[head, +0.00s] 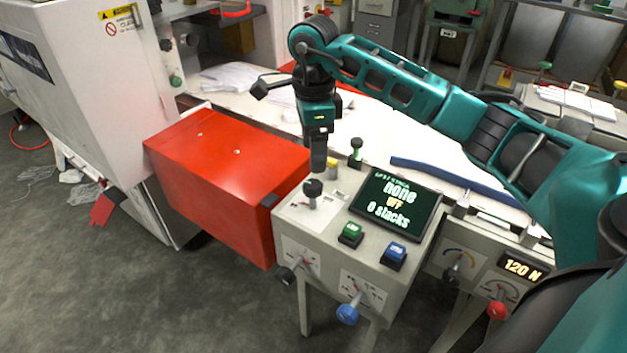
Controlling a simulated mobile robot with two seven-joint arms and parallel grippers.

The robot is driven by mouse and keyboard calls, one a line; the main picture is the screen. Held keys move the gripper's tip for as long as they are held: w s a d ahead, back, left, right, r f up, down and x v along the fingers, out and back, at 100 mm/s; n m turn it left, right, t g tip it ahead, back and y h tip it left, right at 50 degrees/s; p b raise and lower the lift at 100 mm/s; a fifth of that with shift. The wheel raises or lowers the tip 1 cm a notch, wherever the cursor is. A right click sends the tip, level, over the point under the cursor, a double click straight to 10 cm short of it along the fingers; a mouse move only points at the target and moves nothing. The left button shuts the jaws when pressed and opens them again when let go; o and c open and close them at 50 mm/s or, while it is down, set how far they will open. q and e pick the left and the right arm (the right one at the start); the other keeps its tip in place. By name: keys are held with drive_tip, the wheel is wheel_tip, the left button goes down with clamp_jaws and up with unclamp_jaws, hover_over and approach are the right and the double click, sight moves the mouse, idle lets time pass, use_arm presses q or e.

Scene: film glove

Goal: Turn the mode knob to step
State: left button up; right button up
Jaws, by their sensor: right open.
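The control box (380,285) stands at centre with several knobs; their labels are too small to read, so I cannot tell for certain which is the mode knob. A black knob (313,188) sits on a white label plate at the box's top left. My right gripper (318,170) points down just above this knob, open; its fingers are seen edge-on, and I cannot tell whether they touch the knob. The front face carries a black knob (287,274) and a blue knob (347,314). My left gripper is out of view.
A green button (351,233) and a blue button (394,253) sit below the screen. A red box (225,180) adjoins on the left. A second panel (480,265) with "120 N" stands right.

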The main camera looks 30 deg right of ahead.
sight(314, 184)
wheel_tip(314, 184, down, 8)
drive_tip(key=shift+f+b, duration=0.15)
drive_tip(key=shift+b, duration=0.15)
drive_tip(key=c, duration=1.1)
